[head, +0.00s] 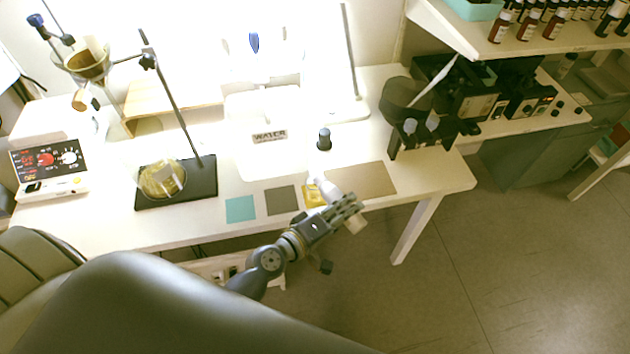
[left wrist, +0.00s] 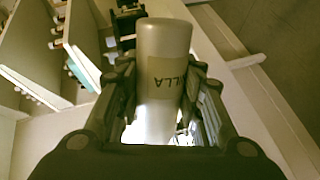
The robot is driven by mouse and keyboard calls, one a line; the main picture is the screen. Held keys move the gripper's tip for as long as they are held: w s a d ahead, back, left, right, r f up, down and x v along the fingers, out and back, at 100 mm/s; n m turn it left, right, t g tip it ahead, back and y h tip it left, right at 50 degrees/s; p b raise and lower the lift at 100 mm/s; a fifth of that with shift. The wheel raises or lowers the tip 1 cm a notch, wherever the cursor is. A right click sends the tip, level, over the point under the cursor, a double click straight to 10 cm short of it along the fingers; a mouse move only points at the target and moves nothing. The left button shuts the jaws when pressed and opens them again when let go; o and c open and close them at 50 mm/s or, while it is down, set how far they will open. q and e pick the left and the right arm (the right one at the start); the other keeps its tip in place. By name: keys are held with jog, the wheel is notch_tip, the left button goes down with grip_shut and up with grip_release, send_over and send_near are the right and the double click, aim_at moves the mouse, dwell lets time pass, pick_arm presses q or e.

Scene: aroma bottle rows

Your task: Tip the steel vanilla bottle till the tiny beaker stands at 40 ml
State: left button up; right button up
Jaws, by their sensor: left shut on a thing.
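The steel vanilla bottle (left wrist: 163,50) is clamped between the two fingers of my left gripper (left wrist: 160,105). In the head view my left gripper (head: 345,207) is over the table's front edge. The bottle (head: 355,223) shows on both sides of the fingers and looks tilted, with its pale upper-left end over the yellow mat (head: 313,196). I cannot make out the tiny beaker or its level in either view. My right gripper is not in view.
Teal (head: 240,209), grey (head: 281,200) and tan (head: 362,180) mats lie along the front of the table. A dark-capped bottle (head: 324,140) stands behind them, near a "WATER" label (head: 270,136). A flask (head: 161,179) and stand base (head: 205,185) are at left.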

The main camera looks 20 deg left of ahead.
pick_arm(q)
jog(key=shift+r+n+p, duration=0.5)
jog(key=shift+r+p, duration=0.05)
jog(key=shift+p, duration=0.05)
dwell(2.1)
jog(key=shift+f, duration=0.1)
jog(key=shift+f+m+b, duration=0.5)
jog(key=shift+f+b, duration=0.1)
jog(key=shift+b, duration=0.1)
jog(key=shift+d+f+m+b, duration=0.1)
jog(key=shift+f+m+b, duration=0.4)
jog(key=shift+m, duration=0.1)
jog(key=shift+r, duration=0.1)
jog(key=shift+w+a+r+m+t+y, duration=0.15)
jog(key=shift+a+m+t+y, duration=0.2)
jog(key=shift+m, duration=0.45)
jog(key=m, duration=0.1)
jog(key=m+t, duration=0.1)
jog(key=a+m+y, duration=0.1)
jog(key=shift+w+a+r, duration=0.1)
jog(key=shift+w+r, duration=0.2)
